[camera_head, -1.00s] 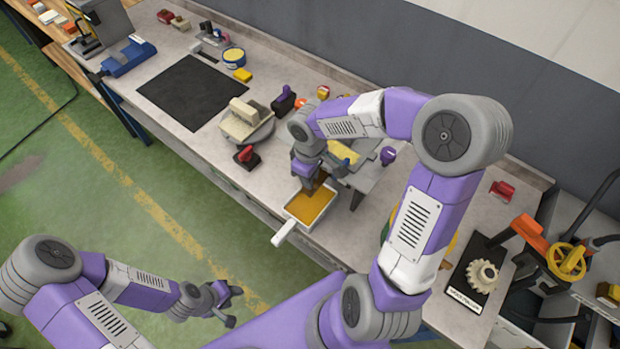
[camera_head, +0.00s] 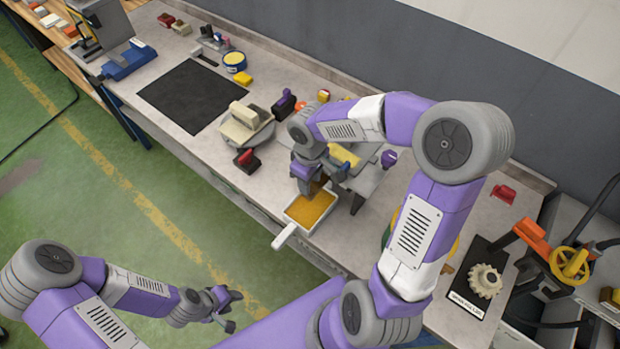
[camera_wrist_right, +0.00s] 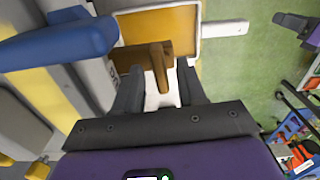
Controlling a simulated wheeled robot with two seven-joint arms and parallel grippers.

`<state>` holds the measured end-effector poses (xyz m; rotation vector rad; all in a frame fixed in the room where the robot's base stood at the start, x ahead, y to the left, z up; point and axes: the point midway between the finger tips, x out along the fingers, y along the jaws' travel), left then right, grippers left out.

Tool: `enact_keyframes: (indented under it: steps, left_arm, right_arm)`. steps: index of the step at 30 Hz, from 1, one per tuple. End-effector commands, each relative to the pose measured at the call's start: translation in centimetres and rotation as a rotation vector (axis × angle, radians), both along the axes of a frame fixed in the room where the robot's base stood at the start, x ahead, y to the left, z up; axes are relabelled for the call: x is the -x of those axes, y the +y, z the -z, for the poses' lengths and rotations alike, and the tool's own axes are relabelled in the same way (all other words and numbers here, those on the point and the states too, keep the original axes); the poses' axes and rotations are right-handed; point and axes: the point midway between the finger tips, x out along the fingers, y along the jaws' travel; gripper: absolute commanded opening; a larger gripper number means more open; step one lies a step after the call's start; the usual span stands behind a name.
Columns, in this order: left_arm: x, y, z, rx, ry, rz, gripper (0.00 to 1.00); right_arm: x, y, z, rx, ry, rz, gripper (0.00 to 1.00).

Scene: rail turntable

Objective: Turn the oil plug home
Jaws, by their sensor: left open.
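In the head view, my right gripper (camera_head: 308,183) points down at the near edge of a grey stand (camera_head: 365,182), above a white tray (camera_head: 284,236) of amber oil. In the right wrist view its two dark fingers (camera_wrist_right: 160,80) are apart. A brown T-shaped piece (camera_wrist_right: 160,62), which may be the oil plug or its handle, shows between them, with pale gaps on both sides. I cannot tell whether the piece is seated. The tray also shows beyond the fingertips (camera_wrist_right: 201,30). My left gripper (camera_head: 228,308) is open and empty over the green floor.
A dark mat (camera_head: 192,95) lies on the workbench to the left. A red-handled block (camera_head: 247,160) and a grey round device with a cream block (camera_head: 245,125) stand left of the stand. A cream gear (camera_head: 485,280) sits on a black plate at right. A blue bar (camera_wrist_right: 60,42) is close at the wrist view's left.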

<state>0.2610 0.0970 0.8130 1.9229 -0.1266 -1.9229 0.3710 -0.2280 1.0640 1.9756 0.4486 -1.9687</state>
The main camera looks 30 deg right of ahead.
Motion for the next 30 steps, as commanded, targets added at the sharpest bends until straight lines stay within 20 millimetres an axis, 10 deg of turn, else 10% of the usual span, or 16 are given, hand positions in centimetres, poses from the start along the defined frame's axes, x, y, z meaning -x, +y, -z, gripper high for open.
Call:
enact_keyframes:
  steps: [30]
  left_arm:
    - [0.0, 0.0, -1.1, 0.0, 0.0, 0.0, 0.43]
  right_arm:
    - [0.0, 0.0, -7.6, 0.0, 0.001, 0.0, 0.4]
